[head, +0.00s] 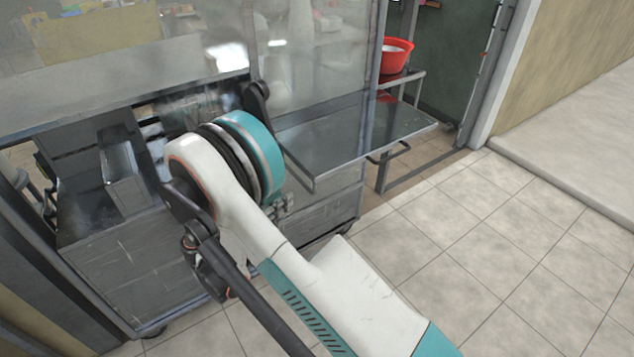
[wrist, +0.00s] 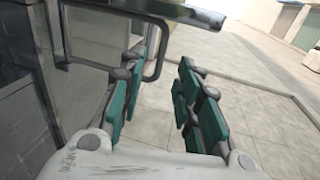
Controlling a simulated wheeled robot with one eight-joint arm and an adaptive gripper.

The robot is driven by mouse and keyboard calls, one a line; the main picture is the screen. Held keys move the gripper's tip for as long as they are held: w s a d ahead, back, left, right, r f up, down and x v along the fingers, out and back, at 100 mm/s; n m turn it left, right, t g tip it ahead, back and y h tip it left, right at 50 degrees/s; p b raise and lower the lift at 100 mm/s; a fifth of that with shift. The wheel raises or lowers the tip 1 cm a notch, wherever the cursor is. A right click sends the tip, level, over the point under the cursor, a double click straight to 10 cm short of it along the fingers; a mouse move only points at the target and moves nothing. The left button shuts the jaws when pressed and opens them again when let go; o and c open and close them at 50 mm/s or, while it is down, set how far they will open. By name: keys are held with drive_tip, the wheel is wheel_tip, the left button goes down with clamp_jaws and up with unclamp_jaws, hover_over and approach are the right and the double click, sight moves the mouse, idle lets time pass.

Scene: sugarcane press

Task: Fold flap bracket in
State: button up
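The steel side flap (head: 350,135) stands out level from the right side of the press cart. Its edge crosses the top of the wrist view (wrist: 150,8). A thin bent metal bracket (wrist: 161,52) hangs under it in the wrist view, its lower end close to my left finger; I cannot tell if they touch. In the head view a bent bar (head: 300,172) shows at the flap's near side and another (head: 388,152) at its outer part. My gripper (wrist: 160,95) is open, teal pads apart, with floor visible between them. My arm hides it in the head view.
The cart's steel body (head: 140,265) is at the left, below glass panels. A red bowl (head: 396,55) sits on a rack behind the flap. Tiled floor (head: 480,230) to the right is clear, up to a raised pale step (head: 580,130).

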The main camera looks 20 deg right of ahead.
sight(315, 190)
drive_tip(key=b+x, duration=0.1)
drive_tip(key=x, duration=0.3)
drive_tip(key=b+x, duration=0.1)
drive_tip(key=x, duration=0.4)
drive_tip(key=b+x, duration=0.2)
drive_tip(key=x, duration=0.2)
drive_tip(key=shift+s+d+f, duration=0.15)
drive_tip(key=shift+s+d, duration=0.1)
drive_tip(key=shift+d, duration=0.15)
clamp_jaws()
drive_tip(key=shift+w, duration=0.1)
